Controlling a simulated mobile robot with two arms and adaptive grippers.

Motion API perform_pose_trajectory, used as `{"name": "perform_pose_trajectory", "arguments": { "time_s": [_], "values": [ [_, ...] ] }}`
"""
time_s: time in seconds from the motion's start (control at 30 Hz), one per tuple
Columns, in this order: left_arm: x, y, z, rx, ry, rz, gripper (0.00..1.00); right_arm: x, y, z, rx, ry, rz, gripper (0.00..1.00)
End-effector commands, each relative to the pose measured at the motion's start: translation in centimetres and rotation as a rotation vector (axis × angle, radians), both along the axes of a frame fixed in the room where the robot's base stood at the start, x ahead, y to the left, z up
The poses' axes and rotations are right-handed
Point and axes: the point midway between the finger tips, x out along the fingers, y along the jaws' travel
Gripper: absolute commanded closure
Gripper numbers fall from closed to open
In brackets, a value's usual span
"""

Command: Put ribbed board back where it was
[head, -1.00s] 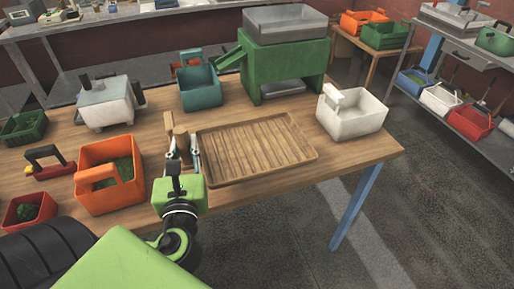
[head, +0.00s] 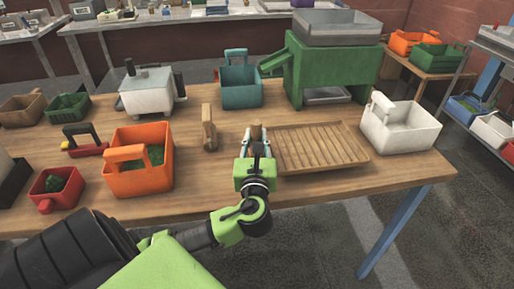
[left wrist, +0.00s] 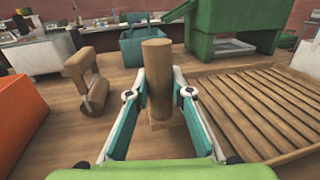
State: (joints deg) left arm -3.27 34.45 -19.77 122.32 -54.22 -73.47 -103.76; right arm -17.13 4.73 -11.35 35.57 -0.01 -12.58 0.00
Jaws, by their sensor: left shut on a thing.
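My left gripper (head: 257,135) is shut on a wooden piece with an upright round handle (left wrist: 157,75) and a flat block base (left wrist: 168,135). The underside of this piece is hidden, so I cannot tell whether it is ribbed. A shallow wooden tray with raised ribs (head: 320,146) lies flat on the table, just right of the gripper; it also fills the right of the left wrist view (left wrist: 255,105). My right gripper is not in view.
A wooden roller-like tool (head: 208,128) stands left of the gripper. An orange bin (head: 140,175) is farther left. A teal bin (head: 242,92) and a green machine (head: 330,72) stand behind. A white bin (head: 400,130) is right of the tray. Bare wooden table (head: 205,180) lies between orange bin and gripper.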

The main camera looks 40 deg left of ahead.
Motion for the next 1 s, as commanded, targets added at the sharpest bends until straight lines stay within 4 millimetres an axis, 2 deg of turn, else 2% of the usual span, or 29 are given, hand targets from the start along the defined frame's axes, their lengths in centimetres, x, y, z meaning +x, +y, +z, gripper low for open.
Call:
{"name": "perform_pose_trajectory", "arguments": {
  "time_s": [0.07,0.23,0.57,0.6,0.63,1.0],
  "values": [
    [0.6,0.0,-0.8,0.001,0.001,0.000,1.00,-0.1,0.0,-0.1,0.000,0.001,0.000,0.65],
    [0.4,0.0,-3.1,0.002,0.001,0.001,1.00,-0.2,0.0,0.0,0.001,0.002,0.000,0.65],
    [0.4,0.0,-3.5,0.000,-0.001,-0.001,1.00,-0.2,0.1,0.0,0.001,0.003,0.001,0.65],
    [0.4,0.0,-3.7,0.000,0.003,-0.001,0.69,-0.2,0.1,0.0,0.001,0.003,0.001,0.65],
    [0.4,0.0,-3.7,0.000,0.003,-0.001,0.63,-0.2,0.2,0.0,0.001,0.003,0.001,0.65],
    [0.2,-0.1,-3.6,0.000,0.003,-0.001,0.63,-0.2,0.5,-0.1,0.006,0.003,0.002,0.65]
  ]
}}
